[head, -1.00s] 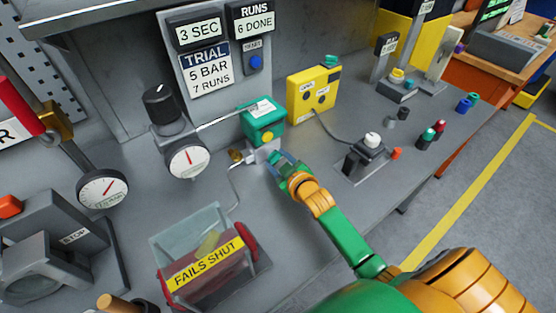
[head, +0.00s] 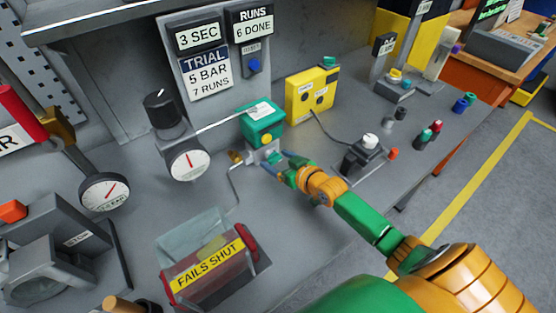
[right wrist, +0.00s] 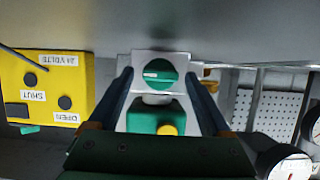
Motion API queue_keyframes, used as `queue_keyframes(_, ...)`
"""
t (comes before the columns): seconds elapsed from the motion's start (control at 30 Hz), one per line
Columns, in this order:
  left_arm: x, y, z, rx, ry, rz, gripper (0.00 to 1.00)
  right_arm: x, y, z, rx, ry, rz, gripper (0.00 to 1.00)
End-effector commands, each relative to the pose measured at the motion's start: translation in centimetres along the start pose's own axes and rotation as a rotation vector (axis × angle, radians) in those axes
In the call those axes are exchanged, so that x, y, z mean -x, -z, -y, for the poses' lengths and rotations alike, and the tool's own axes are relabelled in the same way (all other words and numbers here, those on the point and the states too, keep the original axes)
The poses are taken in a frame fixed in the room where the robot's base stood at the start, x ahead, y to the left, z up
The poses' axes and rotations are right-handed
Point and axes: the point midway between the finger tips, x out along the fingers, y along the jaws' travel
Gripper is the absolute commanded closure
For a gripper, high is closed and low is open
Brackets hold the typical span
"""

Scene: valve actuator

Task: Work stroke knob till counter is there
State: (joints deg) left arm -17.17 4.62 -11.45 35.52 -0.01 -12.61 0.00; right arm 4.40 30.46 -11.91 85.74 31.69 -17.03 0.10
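The counter (head: 253,25) under RUNS reads 6 DONE. The trial card (head: 207,76) reads 5 BAR, 7 RUNS. A green actuator box (head: 262,121) with a yellow button stands on the bench. A round green knob with a white mark, likely the stroke knob (right wrist: 157,73), faces me on a pale plate. My right gripper (head: 281,165) is in front of it. In the right wrist view my right gripper (right wrist: 161,90) is open, its fingers spread either side of the knob, with gaps visible. My left gripper is not in view.
A yellow OPEN/SHUT box (head: 312,93) stands right of the actuator. A gauge (head: 188,162) with a black knob is at its left. The FAILS SHUT unit (head: 211,262) lies in front. A grey base with a white-topped knob (head: 369,143) is to the right.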

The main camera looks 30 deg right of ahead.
Motion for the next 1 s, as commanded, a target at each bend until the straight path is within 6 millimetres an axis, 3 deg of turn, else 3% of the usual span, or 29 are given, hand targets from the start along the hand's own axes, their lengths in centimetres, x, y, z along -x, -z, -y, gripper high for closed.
queue_keyframes(0.17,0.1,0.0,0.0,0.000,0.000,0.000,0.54,0.4,0.0,0.0,0.000,0.000,0.002,0.18)
queue_keyframes(0.43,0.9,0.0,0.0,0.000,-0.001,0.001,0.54,5.0,0.0,0.1,0.003,0.001,0.003,0.18)
queue_keyframes(0.6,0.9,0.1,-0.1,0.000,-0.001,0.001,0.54,6.8,-0.1,0.0,0.001,0.001,0.003,0.18)
queue_keyframes(1.0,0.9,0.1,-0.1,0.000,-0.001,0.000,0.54,7.0,0.0,0.0,0.000,0.000,0.001,0.18)
